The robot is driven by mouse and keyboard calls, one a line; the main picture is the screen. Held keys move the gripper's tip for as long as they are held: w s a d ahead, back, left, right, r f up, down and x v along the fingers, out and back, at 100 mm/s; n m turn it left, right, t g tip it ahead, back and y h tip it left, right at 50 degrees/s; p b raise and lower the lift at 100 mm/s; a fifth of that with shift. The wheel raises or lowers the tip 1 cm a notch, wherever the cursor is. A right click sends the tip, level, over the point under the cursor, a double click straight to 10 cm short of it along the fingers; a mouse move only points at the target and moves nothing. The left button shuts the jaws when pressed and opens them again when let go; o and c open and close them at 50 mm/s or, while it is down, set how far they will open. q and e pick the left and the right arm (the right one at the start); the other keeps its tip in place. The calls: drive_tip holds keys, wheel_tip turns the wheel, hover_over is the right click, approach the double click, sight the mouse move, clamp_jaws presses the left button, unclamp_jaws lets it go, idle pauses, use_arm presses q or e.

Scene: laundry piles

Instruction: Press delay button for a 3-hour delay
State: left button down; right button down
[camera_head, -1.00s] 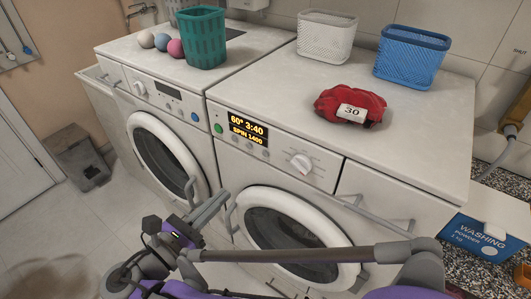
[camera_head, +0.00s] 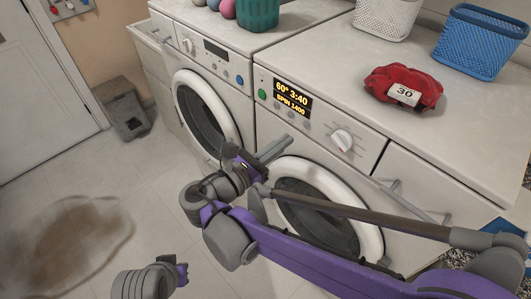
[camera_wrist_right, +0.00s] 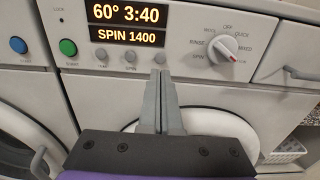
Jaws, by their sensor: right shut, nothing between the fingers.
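The right washing machine (camera_head: 375,140) has a lit display (camera_head: 293,97) reading 60° 3:40 and SPIN 1400. In the right wrist view, three small round buttons sit in a row under the display (camera_wrist_right: 127,25): left (camera_wrist_right: 103,55), middle (camera_wrist_right: 130,57) and right (camera_wrist_right: 159,58). In the head view the right gripper (camera_head: 286,145) is before the panel's lower part.
A dial (camera_wrist_right: 222,48) is right of the buttons. The round door (camera_head: 330,205) lies below the panel. The left machine has a blue button (camera_wrist_right: 18,45). A red cloth bundle tagged 30 (camera_head: 403,88) and baskets (camera_head: 481,40) stand on top.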

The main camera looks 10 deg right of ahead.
sight(305, 124)
drive_tip(key=x, duration=0.5)
drive_tip(key=shift+w+d, duration=0.1)
drive_tip(key=shift+w+d+r, duration=0.1)
drive_tip(key=shift+w+d, duration=0.2)
drive_tip(key=shift+d, duration=0.15)
drive_tip(key=shift+r, duration=0.1)
